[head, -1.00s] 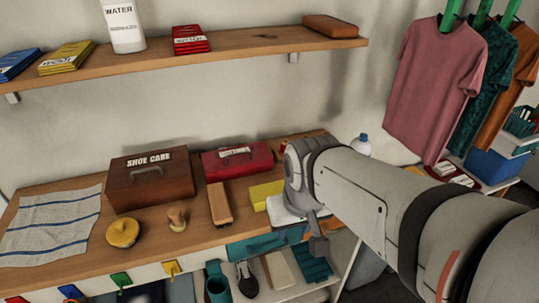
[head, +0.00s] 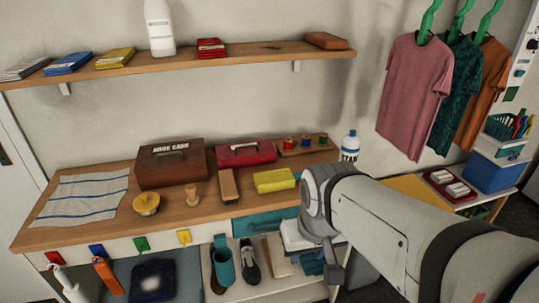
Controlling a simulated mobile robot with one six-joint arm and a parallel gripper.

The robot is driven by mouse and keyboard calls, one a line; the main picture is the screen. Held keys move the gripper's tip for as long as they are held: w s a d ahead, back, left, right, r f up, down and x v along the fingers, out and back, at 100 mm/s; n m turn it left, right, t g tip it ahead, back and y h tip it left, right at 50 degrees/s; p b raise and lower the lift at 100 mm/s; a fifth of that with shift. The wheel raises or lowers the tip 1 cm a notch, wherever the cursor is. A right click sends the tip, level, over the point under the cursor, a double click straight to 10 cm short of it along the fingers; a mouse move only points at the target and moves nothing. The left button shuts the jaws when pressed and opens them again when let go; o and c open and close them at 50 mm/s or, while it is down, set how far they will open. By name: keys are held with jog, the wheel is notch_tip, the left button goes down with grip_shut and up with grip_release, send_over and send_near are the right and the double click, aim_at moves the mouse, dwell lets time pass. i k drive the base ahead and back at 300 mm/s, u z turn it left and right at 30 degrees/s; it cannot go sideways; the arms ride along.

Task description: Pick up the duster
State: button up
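I cannot tell for sure which thing is the duster. A yellow folded-looking block (head: 274,180) lies on the wooden bench, right of a wooden-backed brush (head: 229,187); it may be a folded duster cloth. A striped cloth (head: 82,200) lies flat at the bench's left end. A round yellow item with a knob (head: 146,203) and a small wooden brush (head: 192,195) stand between. The end of my arm with my gripper (head: 334,268) is right of the bench front, apart from the yellow block. Its fingers are not clearly visible, and nothing is seen held.
Behind stand a brown shoe care box (head: 172,163), a red box (head: 246,153) and a spool rack (head: 304,145). A wall shelf (head: 200,59) runs above. Shirts (head: 417,80) hang at right. Below are a teal drawer (head: 264,222) and shoes (head: 249,259).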

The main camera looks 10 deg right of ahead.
aim_at(281, 180)
jog(key=u, duration=0.15)
jog(key=i, duration=0.95)
jog(key=z, duration=0.05)
